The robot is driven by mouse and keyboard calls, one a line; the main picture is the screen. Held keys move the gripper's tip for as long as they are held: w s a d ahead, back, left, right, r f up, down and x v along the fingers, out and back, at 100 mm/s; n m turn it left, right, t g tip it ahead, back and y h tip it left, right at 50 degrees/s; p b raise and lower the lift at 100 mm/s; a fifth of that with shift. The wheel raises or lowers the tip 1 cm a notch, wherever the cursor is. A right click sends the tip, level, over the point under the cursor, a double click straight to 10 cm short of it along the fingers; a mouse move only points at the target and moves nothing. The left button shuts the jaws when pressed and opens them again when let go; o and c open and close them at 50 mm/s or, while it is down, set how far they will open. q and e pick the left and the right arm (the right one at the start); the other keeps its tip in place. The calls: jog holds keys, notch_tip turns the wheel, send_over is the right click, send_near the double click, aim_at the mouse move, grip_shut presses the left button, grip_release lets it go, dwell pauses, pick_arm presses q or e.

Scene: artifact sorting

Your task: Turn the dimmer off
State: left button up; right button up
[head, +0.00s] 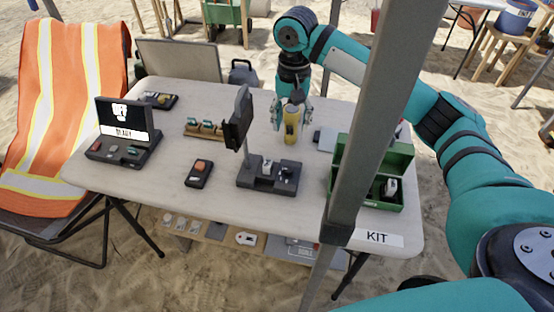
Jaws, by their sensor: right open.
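A small black box with an orange top control (199,173) lies on the table's front middle. Another dark box with an orange part (159,99) lies at the back left. No label marks either as the dimmer, and I cannot read a switch position. My right gripper (292,108) points down over the back middle of the table. It is open, with its fingers on either side of the upper part of an upright yellow cylinder (291,127). I cannot tell whether they touch it. My left gripper is out of view.
On the white table (225,205) stand a dark case with a lit screen (124,130), a black stand with an upright panel (268,174) and a green box (382,193). A grey pole (365,120) crosses in front of the green box. An orange vest (65,110) hangs left.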

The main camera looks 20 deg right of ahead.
send_near(289, 169)
notch_tip(289, 169, down, 9)
jog(key=shift+r, duration=0.1)
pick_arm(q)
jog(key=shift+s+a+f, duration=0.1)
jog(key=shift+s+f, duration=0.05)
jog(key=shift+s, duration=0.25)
pick_arm(e)
grip_shut()
